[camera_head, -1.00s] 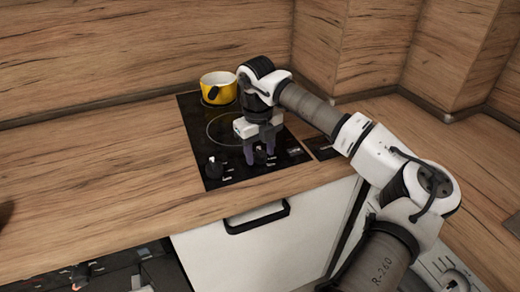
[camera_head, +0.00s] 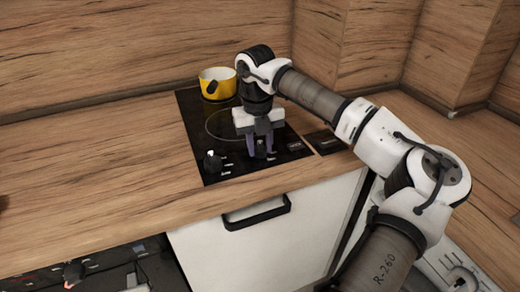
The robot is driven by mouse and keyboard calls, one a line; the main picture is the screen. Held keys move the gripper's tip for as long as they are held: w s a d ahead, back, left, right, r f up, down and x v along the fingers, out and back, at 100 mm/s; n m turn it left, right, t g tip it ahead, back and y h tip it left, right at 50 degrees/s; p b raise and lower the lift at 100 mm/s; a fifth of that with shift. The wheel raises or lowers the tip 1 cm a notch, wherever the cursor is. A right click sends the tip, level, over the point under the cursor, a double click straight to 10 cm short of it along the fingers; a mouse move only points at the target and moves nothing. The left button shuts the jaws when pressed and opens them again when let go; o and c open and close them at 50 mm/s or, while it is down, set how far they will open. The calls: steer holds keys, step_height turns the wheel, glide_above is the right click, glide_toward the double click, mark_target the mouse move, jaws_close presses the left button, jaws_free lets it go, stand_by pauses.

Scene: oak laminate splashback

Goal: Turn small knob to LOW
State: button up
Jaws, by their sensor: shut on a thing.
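The black cooktop (camera_head: 195,128) is set in the wooden counter and has two dark knobs along its front edge. The left knob (camera_head: 212,162) looks larger and stands free. The right, smaller knob (camera_head: 260,149) is between the fingers of my gripper (camera_head: 260,154), which points straight down and is shut on it. The fingers partly hide this knob, and the markings around it are too small to read.
A yellow pot (camera_head: 217,84) with a dark handle stands at the back of the cooktop. A dark panel (camera_head: 327,141) lies right of the cooktop. A white cabinet front with a black handle (camera_head: 257,213) is below. The counter on the left is clear.

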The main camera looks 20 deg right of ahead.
mark_target(258, 147)
steer(key=m+b, duration=0.3)
steer(key=m, duration=0.3)
steer(key=shift+w, duration=0.1)
stand_by(0.5)
steer(key=o, duration=1)
steer(key=shift+r, duration=0.1)
steer(key=r, duration=1.3)
steer(key=shift+w+a+r, duration=0.15)
steer(key=shift+a+r, duration=0.1)
steer(key=shift+r, duration=0.1)
